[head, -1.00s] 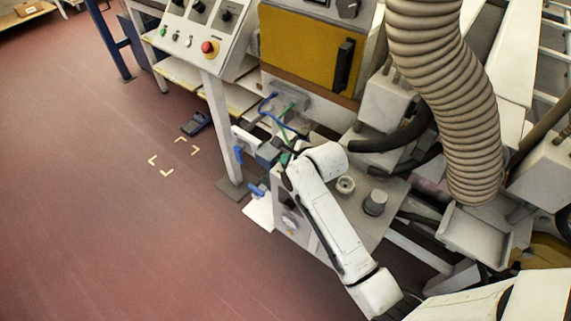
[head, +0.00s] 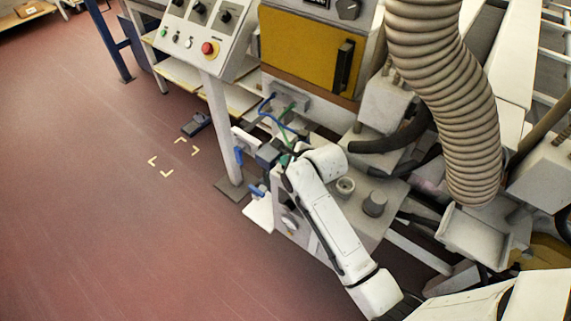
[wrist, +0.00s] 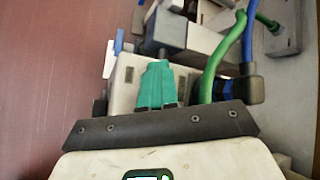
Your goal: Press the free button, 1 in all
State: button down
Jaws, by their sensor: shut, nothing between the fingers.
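A sloped control panel (head: 197,62) at the upper left in the head view carries a green button (head: 163,32), small dark and pale buttons (head: 188,42), and a red mushroom button (head: 209,48) on a yellow base. I cannot tell which button is the free one. My gripper (head: 285,160) is at the end of my white arm, below and right of the panel and well apart from it. In the wrist view its teal fingers (wrist: 157,75) are together and empty, in front of pale and grey machine parts. No panel button shows clearly in the wrist view.
Blue and green hoses (wrist: 216,62) run close beside my gripper. A yellow-doored cabinet (head: 300,50) stands behind it. A large ribbed duct (head: 445,90) hangs at the right. A grey post (head: 222,125) supports the panel. Red floor (head: 90,200) is open at the left, with corner marks.

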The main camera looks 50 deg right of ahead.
jog(key=shift+r+p, duration=0.5)
jog(key=shift+r, duration=0.15)
notch_tip(320, 180, up, 5)
jog(key=p, duration=0.5)
dwell(0.8)
